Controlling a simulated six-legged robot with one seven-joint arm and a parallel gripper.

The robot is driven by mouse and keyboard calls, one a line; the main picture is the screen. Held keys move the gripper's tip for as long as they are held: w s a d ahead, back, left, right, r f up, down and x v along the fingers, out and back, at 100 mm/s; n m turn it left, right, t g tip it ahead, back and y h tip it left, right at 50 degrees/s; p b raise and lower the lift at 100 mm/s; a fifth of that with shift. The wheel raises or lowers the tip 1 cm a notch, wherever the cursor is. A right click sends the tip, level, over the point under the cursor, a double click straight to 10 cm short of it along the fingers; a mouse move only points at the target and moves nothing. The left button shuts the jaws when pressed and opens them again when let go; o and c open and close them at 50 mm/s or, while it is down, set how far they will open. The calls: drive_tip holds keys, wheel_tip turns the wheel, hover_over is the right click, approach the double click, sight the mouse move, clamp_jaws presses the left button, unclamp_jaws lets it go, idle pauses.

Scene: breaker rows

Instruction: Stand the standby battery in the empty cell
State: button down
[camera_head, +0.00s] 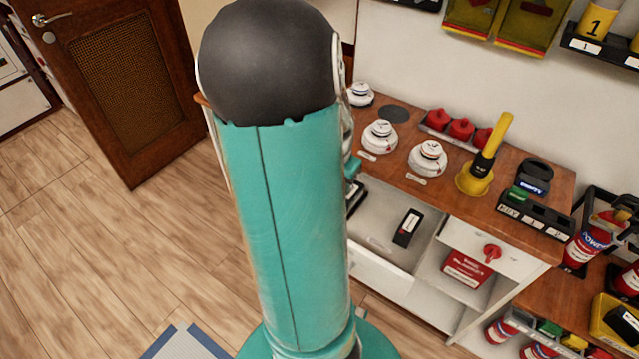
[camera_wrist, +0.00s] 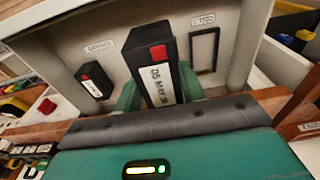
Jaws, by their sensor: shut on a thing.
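In the wrist view my gripper (camera_wrist: 158,92) is shut on a black battery (camera_wrist: 150,60) with a red patch and a white label reading "05 MAY". The battery is between the two green fingers, above a pale drawer (camera_wrist: 85,22); whether its base touches the floor is hidden. The empty cell (camera_wrist: 204,50), a black rectangular frame with a small label, is to its right. Another black battery (camera_wrist: 97,80) with a white label stands to its left. The head view shows a black battery (camera_head: 408,228) in the open drawer; my arm hides my gripper there.
The wooden counter above the drawer holds white round detectors (camera_head: 380,137), red domes (camera_head: 462,128), a yellow-handled tool (camera_head: 478,172) and a black tray (camera_head: 536,215). A red fire extinguisher (camera_head: 590,240) stands at the right.

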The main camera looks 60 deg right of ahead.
drive_tip(key=w+d+f, duration=0.2)
drive_tip(key=d+f, duration=0.1)
drive_tip(key=w+d+f, duration=0.6)
drive_tip(key=shift+d+f, duration=0.2)
drive_tip(key=shift+d, duration=0.15)
drive_tip(key=shift+w+f, duration=0.15)
drive_tip(key=shift+f, duration=1.45)
drive_tip(key=shift+f, duration=0.1)
drive_tip(key=c, duration=0.8)
unclamp_jaws()
drive_tip(key=shift+c, duration=0.2)
wheel_tip(320, 180, up, 12)
drive_tip(key=a, duration=0.1)
drive_tip(key=shift+a, duration=0.2)
drive_tip(key=shift+w, duration=0.1)
